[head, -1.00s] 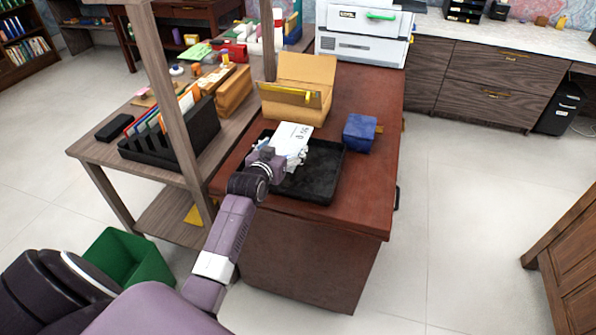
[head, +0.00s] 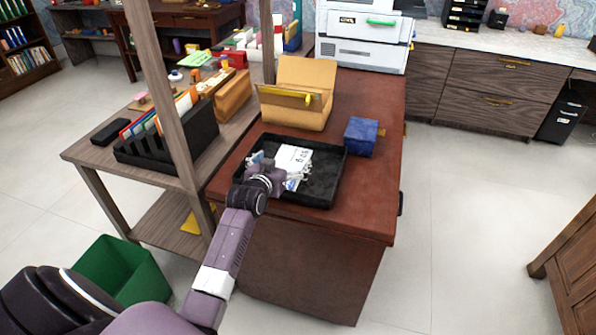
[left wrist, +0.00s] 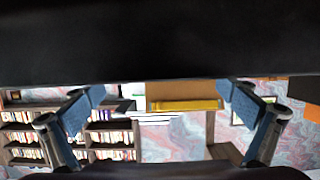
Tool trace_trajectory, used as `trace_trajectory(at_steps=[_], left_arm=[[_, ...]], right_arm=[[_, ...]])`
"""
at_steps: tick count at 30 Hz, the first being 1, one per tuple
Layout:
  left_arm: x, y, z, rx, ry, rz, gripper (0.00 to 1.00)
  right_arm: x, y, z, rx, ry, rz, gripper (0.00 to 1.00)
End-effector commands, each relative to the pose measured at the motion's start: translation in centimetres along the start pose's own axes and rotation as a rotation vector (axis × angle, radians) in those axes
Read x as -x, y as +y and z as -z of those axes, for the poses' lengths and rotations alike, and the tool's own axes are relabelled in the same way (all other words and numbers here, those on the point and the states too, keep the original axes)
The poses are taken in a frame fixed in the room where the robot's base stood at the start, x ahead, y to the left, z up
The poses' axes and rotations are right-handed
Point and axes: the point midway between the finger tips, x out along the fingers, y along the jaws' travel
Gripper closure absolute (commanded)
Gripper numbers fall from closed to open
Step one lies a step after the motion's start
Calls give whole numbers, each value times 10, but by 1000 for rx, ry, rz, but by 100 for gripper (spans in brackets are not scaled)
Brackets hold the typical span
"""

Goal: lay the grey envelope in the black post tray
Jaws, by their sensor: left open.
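The pale grey envelope (head: 294,157) with dark print lies inside the black post tray (head: 325,185) on the red-brown desk, in its left and middle part. I cannot tell whether it is fully flat. My left gripper (head: 280,176) is at the envelope's near edge, low over the tray, and partly covers it. In the left wrist view its two blue-grey fingers (left wrist: 162,93) stand wide apart with nothing visible clamped between them. A dark band fills the top of that view. My right gripper is not in view.
A tan open box (head: 297,95) stands behind the tray, and a blue box (head: 361,137) stands at its right rear. A shelf unit with a black file rack (head: 170,145) and an upright post is to the left.

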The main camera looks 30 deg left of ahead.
Motion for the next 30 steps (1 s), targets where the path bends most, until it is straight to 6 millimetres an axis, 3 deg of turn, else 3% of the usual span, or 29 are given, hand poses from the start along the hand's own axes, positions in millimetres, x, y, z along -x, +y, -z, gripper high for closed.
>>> trace_trajectory(at_steps=[7, 11, 24, 30], left_arm=[[2, 0, -1, 0, -1, 0, 1], [13, 0, -2, 0, -1, 0, 1], [92, 0, -1, -1, -1, 1, 1], [114, 0, 0, 0, 0, 0, 1]], right_arm=[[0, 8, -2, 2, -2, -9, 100], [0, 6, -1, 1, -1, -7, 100], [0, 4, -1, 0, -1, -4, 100], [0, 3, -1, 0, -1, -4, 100]])
